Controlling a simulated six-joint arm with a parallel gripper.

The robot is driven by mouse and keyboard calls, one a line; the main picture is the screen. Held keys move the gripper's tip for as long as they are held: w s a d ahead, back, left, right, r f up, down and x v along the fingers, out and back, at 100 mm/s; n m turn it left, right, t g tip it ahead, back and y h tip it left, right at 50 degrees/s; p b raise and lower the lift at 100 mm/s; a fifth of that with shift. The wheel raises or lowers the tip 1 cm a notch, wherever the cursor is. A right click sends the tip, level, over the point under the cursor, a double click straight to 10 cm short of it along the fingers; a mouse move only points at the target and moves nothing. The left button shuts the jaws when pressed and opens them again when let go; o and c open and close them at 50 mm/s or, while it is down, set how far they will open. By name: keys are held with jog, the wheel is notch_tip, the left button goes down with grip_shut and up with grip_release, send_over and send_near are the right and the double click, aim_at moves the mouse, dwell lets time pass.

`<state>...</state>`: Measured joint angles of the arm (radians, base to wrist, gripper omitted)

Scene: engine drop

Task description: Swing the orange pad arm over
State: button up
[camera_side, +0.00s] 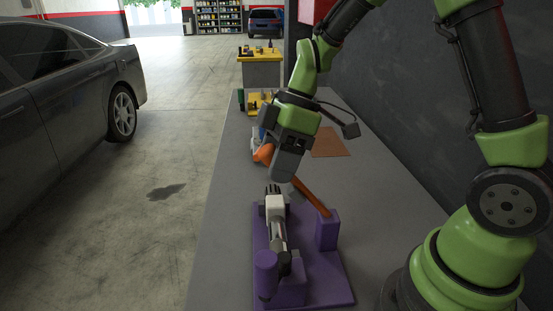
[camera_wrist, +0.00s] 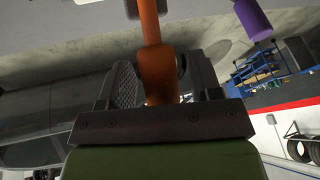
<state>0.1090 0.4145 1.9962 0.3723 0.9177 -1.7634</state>
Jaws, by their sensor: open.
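The orange pad arm (camera_side: 313,199) rises from a purple post (camera_side: 327,233) and slants up and left, away from the fixture's middle. In the wrist view the orange arm (camera_wrist: 158,72) runs between the two fingers of my gripper (camera_wrist: 160,62). The fingers stand apart on either side of it; whether either touches it I cannot tell. The purple fixture base (camera_side: 330,279) carries a grey and white part (camera_side: 275,214) lying along it.
A purple upright cylinder (camera_side: 265,262) stands at the fixture's near left. A brown mat (camera_side: 329,143) lies behind on the grey bench (camera_side: 222,215). Small items and a yellow tray (camera_side: 256,101) are farther back. The bench's left strip is clear.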

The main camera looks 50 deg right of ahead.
grip_shut()
jog(key=shift+s+d+r+t+y, duration=0.5)
jog(key=shift+s+d+r, duration=0.05)
jog(key=shift+s+d, duration=0.1)
jog(key=s+d+y, duration=0.1)
jog(key=s+d+r+t+y, duration=0.1)
jog(key=shift+s+d+r+t, duration=0.2)
jog(key=shift+d+r+t, duration=0.05)
jog(key=shift+d+t, duration=0.05)
jog(key=shift+s+d+r+n+t+y, duration=0.2)
jog(key=shift+s+d+t+y, duration=0.2)
jog(key=shift+s+d, duration=0.15)
jog(key=shift+s+d+r+n+t+y, duration=0.1)
jog(key=shift+s+d+n+t+y, duration=0.1)
jog(key=shift+s+d+t+y, duration=0.3)
grip_release()
